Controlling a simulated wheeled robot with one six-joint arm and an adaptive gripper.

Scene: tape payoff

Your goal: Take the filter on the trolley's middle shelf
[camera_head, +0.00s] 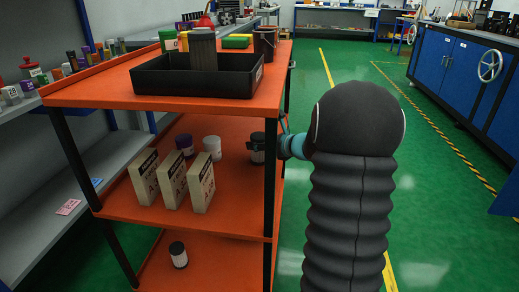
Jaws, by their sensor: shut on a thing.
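The trolley (100,90) is orange with black posts. On its middle shelf (233,190), near the right edge, stands a small dark cylinder with a pale band, which looks like the filter (257,156). My gripper (263,146) reaches in from the right, past the front right post, and is shut on this filter. The post and my arm hide part of the gripper, so the exact finger contact is hard to see. I cannot tell whether the filter is lifted off the shelf. A similar dark-capped cylinder (178,254) stands on the bottom shelf.
Several cream boxes (172,180) stand at the middle shelf's front. Behind them are a purple-lidded jar (185,145) and a white jar (212,147). A black tray (170,78) and a dark bucket (266,43) are on top. Green floor (440,220) is clear at right.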

